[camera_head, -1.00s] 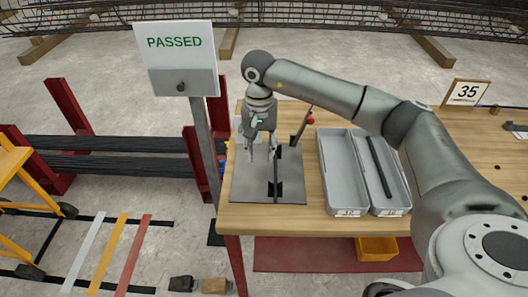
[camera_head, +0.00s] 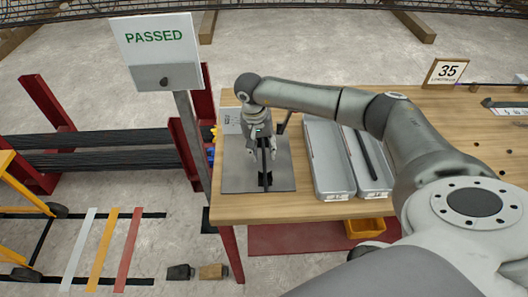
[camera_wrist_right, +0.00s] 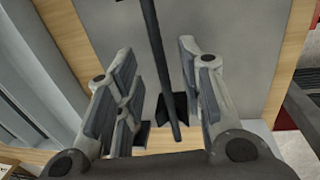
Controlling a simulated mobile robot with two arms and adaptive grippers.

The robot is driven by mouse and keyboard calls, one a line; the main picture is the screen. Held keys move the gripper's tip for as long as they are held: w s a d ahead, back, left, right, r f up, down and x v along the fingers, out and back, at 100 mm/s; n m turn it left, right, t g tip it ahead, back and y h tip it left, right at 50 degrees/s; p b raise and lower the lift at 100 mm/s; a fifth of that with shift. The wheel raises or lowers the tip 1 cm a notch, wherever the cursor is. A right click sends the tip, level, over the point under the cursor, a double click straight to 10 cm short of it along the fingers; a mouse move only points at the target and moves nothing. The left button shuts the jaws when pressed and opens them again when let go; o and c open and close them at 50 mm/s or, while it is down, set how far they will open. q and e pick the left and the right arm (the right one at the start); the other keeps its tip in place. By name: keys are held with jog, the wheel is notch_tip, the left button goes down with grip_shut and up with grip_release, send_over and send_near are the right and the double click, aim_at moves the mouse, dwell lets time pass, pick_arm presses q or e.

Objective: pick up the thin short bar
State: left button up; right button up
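A thin, dark short bar (camera_wrist_right: 157,50) rests in small black holders on a grey plate (camera_head: 235,180) at the table's left end. In the head view, my right gripper (camera_head: 259,152) is low over the plate and hides part of the bar. In the right wrist view, its fingers (camera_wrist_right: 155,72) are spread, one on each side of the bar, with gaps between them and it. The right gripper is open and empty. My left gripper is not in view.
Two long grey trays (camera_head: 325,165) stand right of the plate; the right one holds a dark bar (camera_head: 367,153). A PASSED sign (camera_head: 155,50) on a post stands left of the table.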

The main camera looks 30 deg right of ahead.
jog(key=shift+f, duration=0.4)
jog(key=shift+c, duration=0.4)
jog(key=shift+r, duration=0.1)
grip_shut()
